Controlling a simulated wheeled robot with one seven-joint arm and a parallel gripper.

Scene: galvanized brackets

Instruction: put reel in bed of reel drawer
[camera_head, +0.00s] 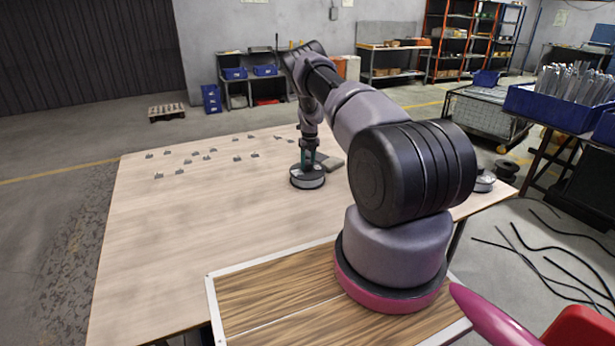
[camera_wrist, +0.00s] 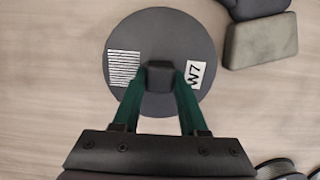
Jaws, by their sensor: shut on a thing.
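The reel (camera_wrist: 160,105) is a dark grey disc with a barcode label on its left and a white "W7" label on its right. In the head view the reel (camera_head: 307,180) has a pale side and is low at the table top; I cannot tell whether it touches. My gripper (camera_wrist: 160,78) is above it, its green fingers shut on the reel's dark central knob. My gripper also shows in the head view (camera_head: 307,160). I cannot make out a reel drawer for certain; my arm hides part of the table.
A grey-green block (camera_wrist: 276,45) lies right of the reel, beside a dark object (camera_wrist: 255,8). Other round reels (camera_head: 485,183) are at the table's right. Several small brackets (camera_head: 210,152) stand at the far left. The table's (camera_head: 190,240) left and near part is clear.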

